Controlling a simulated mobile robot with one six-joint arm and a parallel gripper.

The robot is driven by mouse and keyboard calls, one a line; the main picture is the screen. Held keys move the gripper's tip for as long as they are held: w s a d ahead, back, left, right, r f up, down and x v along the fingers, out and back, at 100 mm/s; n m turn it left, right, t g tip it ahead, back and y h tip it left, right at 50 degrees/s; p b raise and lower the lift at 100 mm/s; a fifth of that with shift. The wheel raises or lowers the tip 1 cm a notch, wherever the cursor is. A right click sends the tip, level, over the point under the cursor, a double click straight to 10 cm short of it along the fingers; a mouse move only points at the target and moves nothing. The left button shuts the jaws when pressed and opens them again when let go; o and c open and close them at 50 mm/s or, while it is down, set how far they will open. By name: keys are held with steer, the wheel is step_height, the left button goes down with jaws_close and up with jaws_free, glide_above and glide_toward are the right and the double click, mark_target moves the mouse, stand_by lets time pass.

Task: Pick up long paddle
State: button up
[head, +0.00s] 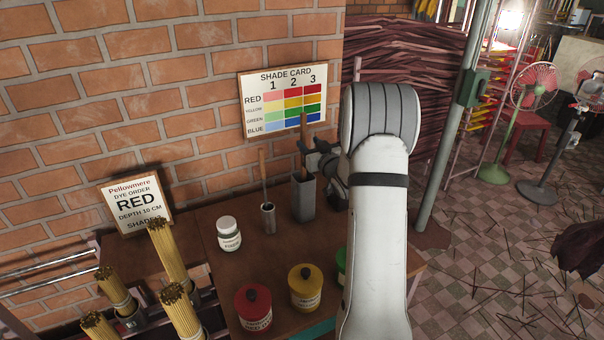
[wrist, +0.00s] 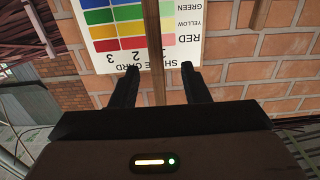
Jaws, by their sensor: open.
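The long paddle (head: 303,132) stands upright in a tall grey square holder (head: 303,200) on the brown table. My gripper (head: 308,156) is at its wooden shaft, above the holder's rim, reaching in from the right. In the wrist view the paddle's shaft (wrist: 153,45) runs between the two dark fingers of my gripper (wrist: 161,76). The fingers are apart, with a gap on each side of the shaft. The paddle's lower end is hidden inside the holder. A shorter paddle (head: 262,170) stands in a smaller grey holder (head: 268,218) to the left, and shows at the top of the wrist view (wrist: 259,14).
A brick wall with a shade card (head: 283,98) is close behind. A white-lidded jar (head: 228,235), a red pot (head: 253,310), a yellow pot (head: 305,288) and a partly hidden green pot stand on the table (head: 225,268). Incense bundles (head: 170,255) and a RED order sign (head: 136,203) are at left.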

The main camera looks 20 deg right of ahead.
mark_target(304, 138)
steer(key=w+p, duration=0.2)
steer(key=w, duration=0.4)
steer(key=shift+d+f, duration=0.1)
steer(key=shift+f, duration=0.05)
steer(key=shift+c, duration=0.2)
jaws_close()
